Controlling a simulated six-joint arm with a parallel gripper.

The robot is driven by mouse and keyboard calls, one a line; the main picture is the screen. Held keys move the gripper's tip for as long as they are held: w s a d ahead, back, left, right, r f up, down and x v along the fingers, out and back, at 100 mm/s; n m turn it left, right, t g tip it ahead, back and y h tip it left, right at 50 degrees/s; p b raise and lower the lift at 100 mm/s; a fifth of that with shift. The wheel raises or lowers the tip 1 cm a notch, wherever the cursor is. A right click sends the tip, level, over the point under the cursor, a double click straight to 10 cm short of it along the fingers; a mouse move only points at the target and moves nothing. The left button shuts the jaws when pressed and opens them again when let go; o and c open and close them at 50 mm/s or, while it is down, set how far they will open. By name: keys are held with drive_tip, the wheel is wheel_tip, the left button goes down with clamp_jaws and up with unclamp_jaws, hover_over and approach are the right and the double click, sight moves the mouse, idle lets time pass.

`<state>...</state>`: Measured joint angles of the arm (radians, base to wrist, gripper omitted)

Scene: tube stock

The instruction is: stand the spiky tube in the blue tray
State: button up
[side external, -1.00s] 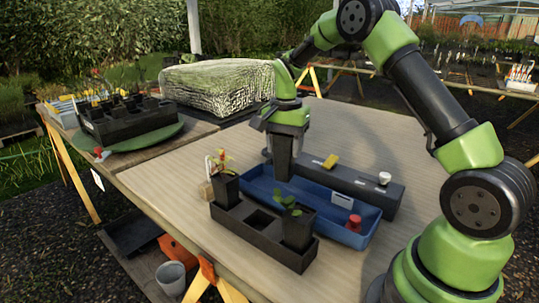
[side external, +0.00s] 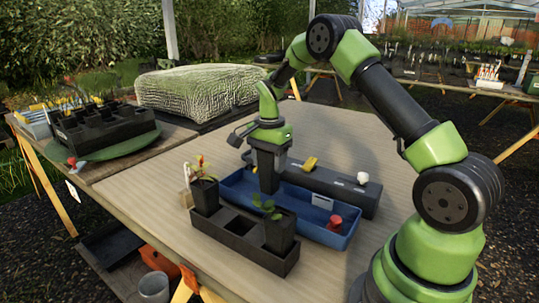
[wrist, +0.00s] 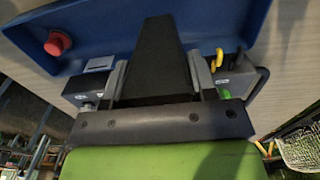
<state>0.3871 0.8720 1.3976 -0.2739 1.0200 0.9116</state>
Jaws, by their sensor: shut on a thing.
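My gripper (wrist: 158,80) is shut on a dark tapered tube (side external: 268,178), which also shows between the fingers in the wrist view (wrist: 158,60). The tube hangs upright from the gripper over the left part of the blue tray (side external: 291,212), its lower end inside the tray's outline. I cannot tell whether it touches the tray floor. The plant in this tube is hidden by the gripper, so its spikes do not show. The tray also shows in the wrist view (wrist: 100,27), with a red knob (wrist: 58,43) at one end.
A black rack (side external: 235,241) stands in front of the tray, holding a red-leaved tube (side external: 206,196) and a green-leaved tube (side external: 279,235) with an empty cell between. A long dark box (side external: 330,186) with yellow and white items lies behind the tray. The right tabletop is free.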

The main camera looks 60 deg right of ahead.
sight(270, 173)
drive_tip(key=shift+f, duration=1.6)
drive_tip(key=shift+f, duration=0.3)
drive_tip(key=o, duration=1.1)
wheel_tip(270, 173, up, 9)
drive_tip(key=shift+r, duration=0.5)
